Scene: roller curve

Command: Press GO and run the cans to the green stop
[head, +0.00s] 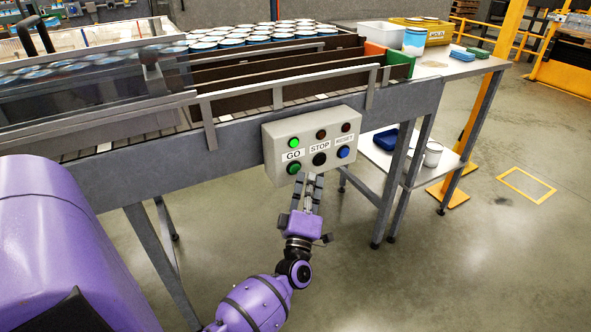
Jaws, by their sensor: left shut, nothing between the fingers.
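The grey control box (273,150) is fixed to the front of the conveyor. Its GO button (293,168) is green, and the lamp (293,143) above GO glows green. The STOP button (319,159) is black and the RESET button (343,152) is blue; the lamps above them look dark red. Many cans (283,30) with pale lids and blue sides stand packed on the conveyor, reaching left behind a clear guard. The green stop (400,65) is at the lane's right end. My left gripper (309,178) is shut and empty just below the box. My right gripper is not in view.
Brown lane dividers (270,72) and a front rail (290,80) run along the conveyor. An orange block (374,51) sits beside the green stop. A side table at right holds a white bin (383,33) and a yellow HOLD box (427,36). Floor in front is clear.

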